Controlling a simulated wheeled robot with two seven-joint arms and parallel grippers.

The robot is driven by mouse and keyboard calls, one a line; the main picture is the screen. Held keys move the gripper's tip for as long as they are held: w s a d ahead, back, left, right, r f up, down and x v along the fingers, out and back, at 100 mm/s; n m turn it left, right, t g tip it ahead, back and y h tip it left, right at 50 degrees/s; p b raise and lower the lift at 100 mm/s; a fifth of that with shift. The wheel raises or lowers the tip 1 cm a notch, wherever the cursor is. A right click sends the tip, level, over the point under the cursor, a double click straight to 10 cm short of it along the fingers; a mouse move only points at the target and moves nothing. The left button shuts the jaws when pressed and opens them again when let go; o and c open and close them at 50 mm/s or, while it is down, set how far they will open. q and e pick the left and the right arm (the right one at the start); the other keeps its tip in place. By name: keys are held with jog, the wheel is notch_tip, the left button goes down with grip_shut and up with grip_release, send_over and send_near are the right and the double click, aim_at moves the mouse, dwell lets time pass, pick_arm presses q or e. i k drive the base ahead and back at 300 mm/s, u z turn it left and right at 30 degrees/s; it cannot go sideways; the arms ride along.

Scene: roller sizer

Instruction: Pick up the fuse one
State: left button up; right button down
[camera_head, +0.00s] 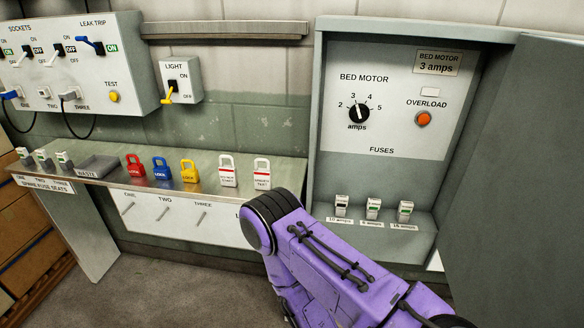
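Three small grey-and-white fuse-like blocks stand in a row at the left end of the bench, behind a label that reads as spare fuse seats. The leftmost block (24,155) is above the word ONE; the middle block (42,159) and the right block (64,159) are beside it. Three more fuses stand on the cabinet ledge under FUSES: a left fuse (341,204), a middle fuse (373,207) and a right fuse (405,210). Their labels are too small to read surely. My purple arm comes in from the lower right; neither gripper shows.
The bench (205,164) also holds a grey WASTE tray (97,166), red (136,166), blue (161,168) and yellow (189,171) locks and two white tags. An open cabinet door (515,170) stands at right. Cardboard boxes (30,240) are at lower left.

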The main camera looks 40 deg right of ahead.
aim_at(341, 202)
jog(key=i, duration=0.9)
jog(key=z, duration=2.9)
